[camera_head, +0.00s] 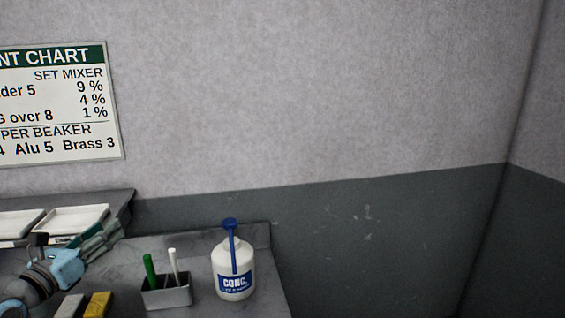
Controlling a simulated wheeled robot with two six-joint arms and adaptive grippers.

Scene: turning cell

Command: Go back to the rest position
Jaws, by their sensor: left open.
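My left gripper (108,236) comes in from the lower left and points up and to the right. It is open, and I see nothing held in it. It is over the left part of the grey bench (208,302), in front of the white trays and left of the pen holder. My right gripper is not in view.
White trays (78,219) sit on a raised shelf (120,200). A grey holder (167,294) has a green and a white marker. A white bottle labelled CONC. (233,268) with a blue pump stands right. A yellow block (98,304) lies front left. A chart (60,105) hangs behind.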

